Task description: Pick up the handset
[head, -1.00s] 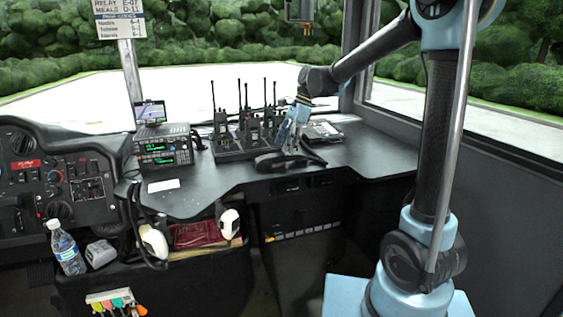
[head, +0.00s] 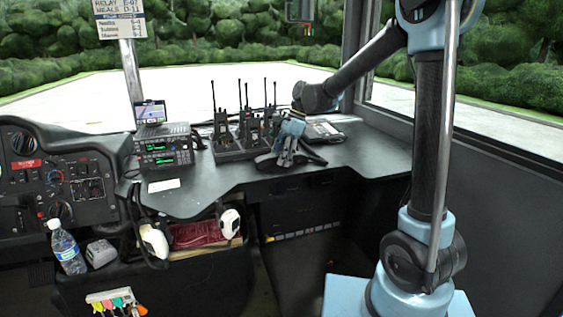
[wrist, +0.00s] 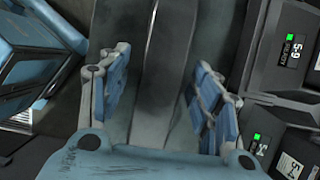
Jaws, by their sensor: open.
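The dark handset (head: 263,164) lies on the black counter in front of the radio charger, partly hidden by my gripper in the head view. My gripper (head: 288,159) is over it, pointing down. In the wrist view my gripper (wrist: 162,60) is open, with one blue-padded finger on each side of a long dark grey body, which looks like the handset (wrist: 160,90). Gaps show between this body and both fingers. Its near end is hidden by my palm.
The charger with upright radios (head: 245,140) stands just behind and left of my gripper, its displays close in the wrist view (wrist: 285,60). The counter at right (head: 375,150) is clear.

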